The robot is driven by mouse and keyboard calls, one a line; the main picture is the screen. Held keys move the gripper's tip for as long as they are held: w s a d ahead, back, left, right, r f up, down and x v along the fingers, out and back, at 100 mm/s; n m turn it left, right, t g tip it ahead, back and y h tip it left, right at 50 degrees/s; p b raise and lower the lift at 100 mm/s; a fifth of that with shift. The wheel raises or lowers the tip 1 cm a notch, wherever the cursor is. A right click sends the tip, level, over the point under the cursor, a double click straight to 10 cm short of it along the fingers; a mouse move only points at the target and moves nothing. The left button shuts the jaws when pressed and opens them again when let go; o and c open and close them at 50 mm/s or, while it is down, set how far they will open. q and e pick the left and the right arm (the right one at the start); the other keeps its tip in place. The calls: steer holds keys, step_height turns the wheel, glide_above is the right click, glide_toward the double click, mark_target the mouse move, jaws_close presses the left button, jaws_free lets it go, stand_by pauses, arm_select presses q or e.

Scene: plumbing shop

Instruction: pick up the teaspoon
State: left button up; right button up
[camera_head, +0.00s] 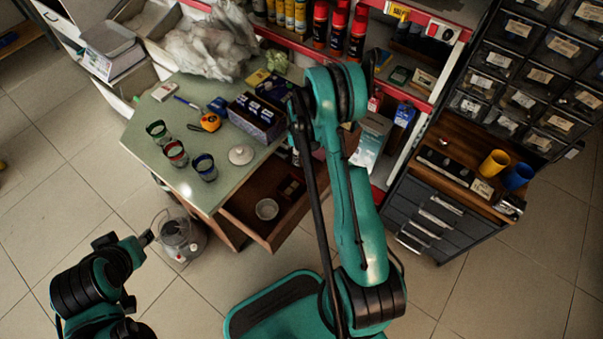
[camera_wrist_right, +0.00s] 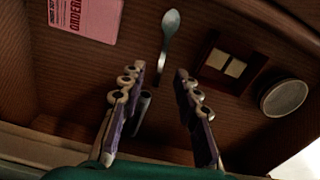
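The teaspoon (camera_wrist_right: 165,50) lies on the brown wooden bottom of the open drawer (camera_head: 236,222). In the right wrist view its bowl points away from me and its handle runs back towards the gap between my fingertips. My right gripper (camera_wrist_right: 160,73) is open, with a finger on each side of the line of the handle and nothing held. In the head view the right arm reaches over the drawer, hiding part of it, and I cannot make out the spoon there. My left arm shows at lower left; its finger state is unclear.
The drawer also holds a pink order pad (camera_wrist_right: 88,17), a dark box with pale squares (camera_wrist_right: 228,62) and a round bowl (camera_wrist_right: 284,98). A small metal cylinder (camera_wrist_right: 143,112) lies by the left finger.

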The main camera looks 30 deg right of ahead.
mark_target(300, 168)
step_height(300, 168, down, 6)
steer(key=b, duration=0.3)
steer(key=shift+s+a+r, duration=0.1)
steer(key=shift+a, duration=0.05)
steer(key=shift+r, duration=0.1)
jaws_close()
